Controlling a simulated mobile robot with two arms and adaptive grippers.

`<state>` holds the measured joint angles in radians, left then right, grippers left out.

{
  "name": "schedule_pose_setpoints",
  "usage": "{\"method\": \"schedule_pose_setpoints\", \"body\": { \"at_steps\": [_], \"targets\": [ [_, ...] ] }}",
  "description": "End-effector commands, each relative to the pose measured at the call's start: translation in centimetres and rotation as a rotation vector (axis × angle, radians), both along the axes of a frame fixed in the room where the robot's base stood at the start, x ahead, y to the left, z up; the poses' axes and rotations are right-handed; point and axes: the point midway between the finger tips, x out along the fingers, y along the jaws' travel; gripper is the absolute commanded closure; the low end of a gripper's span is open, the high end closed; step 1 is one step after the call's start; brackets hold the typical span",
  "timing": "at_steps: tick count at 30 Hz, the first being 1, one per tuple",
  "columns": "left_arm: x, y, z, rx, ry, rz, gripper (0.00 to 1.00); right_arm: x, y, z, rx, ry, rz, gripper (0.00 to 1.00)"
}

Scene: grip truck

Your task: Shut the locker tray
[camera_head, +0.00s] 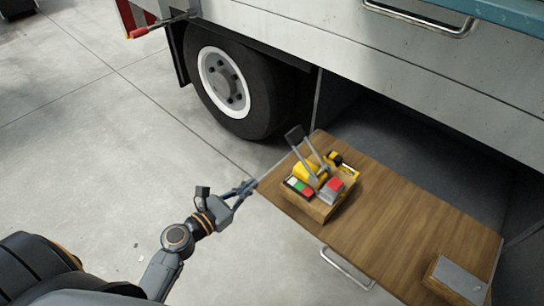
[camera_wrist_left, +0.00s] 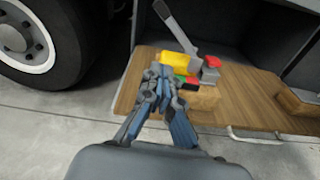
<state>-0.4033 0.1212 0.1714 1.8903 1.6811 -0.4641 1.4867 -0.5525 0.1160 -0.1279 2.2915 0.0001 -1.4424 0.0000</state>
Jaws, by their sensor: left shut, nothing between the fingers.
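The locker tray (camera_head: 400,220) is a wooden board pulled out from the dark locker under the truck body. It also shows in the left wrist view (camera_wrist_left: 240,83). A metal bar handle (camera_head: 347,268) sits on its front edge. A wooden box (camera_head: 322,208) of tools stands on the tray's left part, with yellow, red and grey items in it. My left gripper (camera_head: 252,184) is shut and empty, close to the tray's left corner; I cannot tell if it touches. In the left wrist view its fingers (camera_wrist_left: 160,72) overlap the tray's left side. My right gripper is not in view.
A truck wheel (camera_head: 232,82) stands to the left of the locker. A second wooden block with a grey top (camera_head: 458,280) lies at the tray's right end. The concrete floor (camera_head: 90,150) on the left is clear. A metal handle (camera_head: 420,20) is on the truck panel above.

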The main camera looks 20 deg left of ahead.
Motion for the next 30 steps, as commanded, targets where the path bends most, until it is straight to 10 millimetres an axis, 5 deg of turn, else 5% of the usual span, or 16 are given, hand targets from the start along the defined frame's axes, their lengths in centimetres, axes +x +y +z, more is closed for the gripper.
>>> {"method": "schedule_pose_setpoints", "body": {
  "at_steps": [8, 21, 30],
  "targets": [
    [0.9, -0.2, 2.6, -0.145, -0.044, -0.003, 1.0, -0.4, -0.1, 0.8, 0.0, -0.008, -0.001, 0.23],
    [9.2, -3.2, 2.6, -0.141, -0.045, -0.002, 1.0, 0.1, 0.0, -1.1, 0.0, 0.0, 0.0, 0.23],
    [12.8, -4.6, 2.4, -0.141, -0.041, -0.001, 1.0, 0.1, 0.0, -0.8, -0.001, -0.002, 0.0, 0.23]
  ]
}}
